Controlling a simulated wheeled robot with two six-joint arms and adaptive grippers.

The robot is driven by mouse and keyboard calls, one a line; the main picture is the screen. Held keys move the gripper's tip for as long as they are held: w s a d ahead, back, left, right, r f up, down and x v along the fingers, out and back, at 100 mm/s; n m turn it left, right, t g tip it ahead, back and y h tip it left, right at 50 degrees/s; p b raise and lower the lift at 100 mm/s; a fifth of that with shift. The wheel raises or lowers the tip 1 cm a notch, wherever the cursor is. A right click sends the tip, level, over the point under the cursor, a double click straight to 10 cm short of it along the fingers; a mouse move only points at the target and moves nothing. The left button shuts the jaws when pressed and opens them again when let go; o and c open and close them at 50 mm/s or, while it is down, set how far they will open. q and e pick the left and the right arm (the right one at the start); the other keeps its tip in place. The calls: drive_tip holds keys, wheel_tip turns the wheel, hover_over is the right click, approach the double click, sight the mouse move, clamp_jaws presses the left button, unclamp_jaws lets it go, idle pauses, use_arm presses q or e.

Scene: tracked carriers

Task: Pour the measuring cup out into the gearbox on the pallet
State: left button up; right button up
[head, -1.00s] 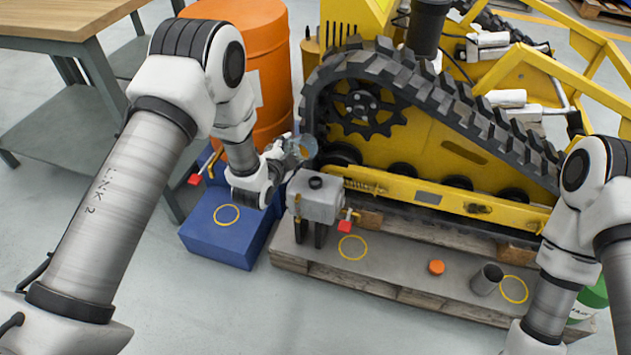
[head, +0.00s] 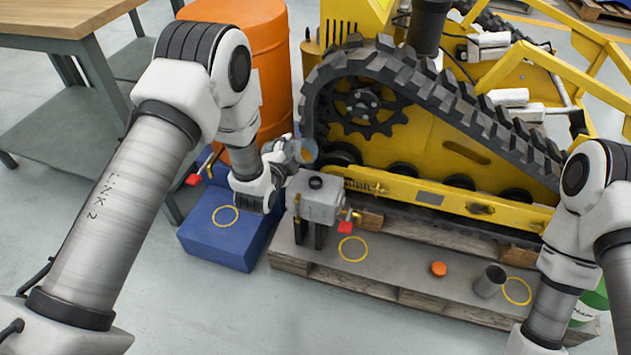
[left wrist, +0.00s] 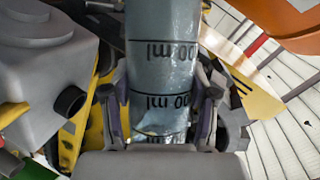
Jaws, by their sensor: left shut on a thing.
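The clear measuring cup (head: 304,150) is held by my left gripper (head: 284,152) above and behind the gearbox. In the left wrist view the cup (left wrist: 162,60) fills the middle, with dark ml marks, and the fingers (left wrist: 163,110) press on both its sides. The gearbox (head: 318,203) is a grey box on dark legs on the pallet (head: 400,278), with a dark round filler opening on top and a red-handled tap at its front. It also shows at the left of the left wrist view (left wrist: 40,75). My right gripper is out of view; only its arm shows.
A blue box (head: 222,240) with a yellow ring stands left of the pallet. An orange drum (head: 262,75) and the yellow tracked carrier (head: 450,150) are behind. An orange cap (head: 439,269) and a dark grey cup (head: 489,281) stand on the pallet.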

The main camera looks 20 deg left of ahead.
use_arm(q)
drive_tip(key=shift+f+m+t+y+b, duration=0.5)
drive_tip(key=shift+m+b, duration=0.3)
drive_tip(key=shift+b, duration=0.55)
idle(2.5)
drive_tip(key=shift+d+f+m+b, duration=0.2)
drive_tip(key=shift+m+b, duration=0.15)
drive_tip(key=shift+m, duration=0.25)
idle(3.5)
